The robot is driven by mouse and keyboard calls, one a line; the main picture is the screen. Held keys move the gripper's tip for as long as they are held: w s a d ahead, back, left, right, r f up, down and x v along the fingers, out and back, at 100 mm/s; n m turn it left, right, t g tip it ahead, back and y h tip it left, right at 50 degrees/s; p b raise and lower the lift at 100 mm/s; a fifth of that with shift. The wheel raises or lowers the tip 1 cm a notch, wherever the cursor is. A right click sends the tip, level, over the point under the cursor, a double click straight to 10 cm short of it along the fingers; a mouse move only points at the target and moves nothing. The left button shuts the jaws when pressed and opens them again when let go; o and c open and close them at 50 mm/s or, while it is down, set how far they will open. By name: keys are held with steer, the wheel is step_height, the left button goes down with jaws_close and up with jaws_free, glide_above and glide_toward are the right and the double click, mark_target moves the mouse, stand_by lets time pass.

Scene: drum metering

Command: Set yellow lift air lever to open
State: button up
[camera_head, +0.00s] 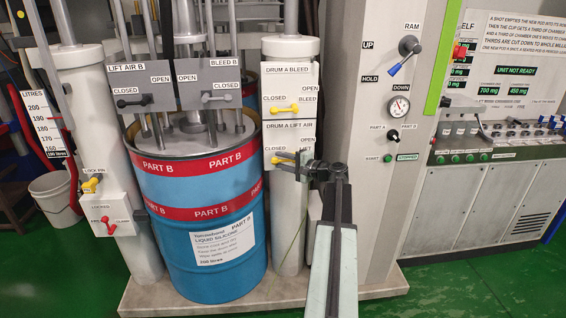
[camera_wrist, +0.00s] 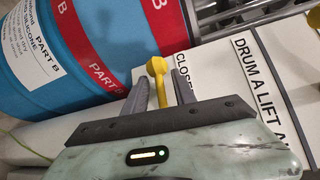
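The yellow lift air lever (camera_head: 283,161) sits on the Drum A Lift Air panel (camera_head: 277,137), its handle pointing left towards the CLOSED label. My gripper (camera_head: 296,165) is at that panel, reaching in from the right and covering part of the lever. In the wrist view the yellow lever (camera_wrist: 157,68) stands between the two dark fingers of my gripper (camera_wrist: 163,90). The fingers are apart, one on each side of the lever, with a gap visible. Whether either finger touches it I cannot tell.
Another yellow lever (camera_head: 285,109) is on the Drum A Bleed panel just above. A blue Part B drum (camera_head: 200,240) stands close to the left. A grey column (camera_head: 385,200) with Ram controls stands to the right.

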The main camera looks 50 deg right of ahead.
jaws_close()
steer(key=shift+f, duration=0.1)
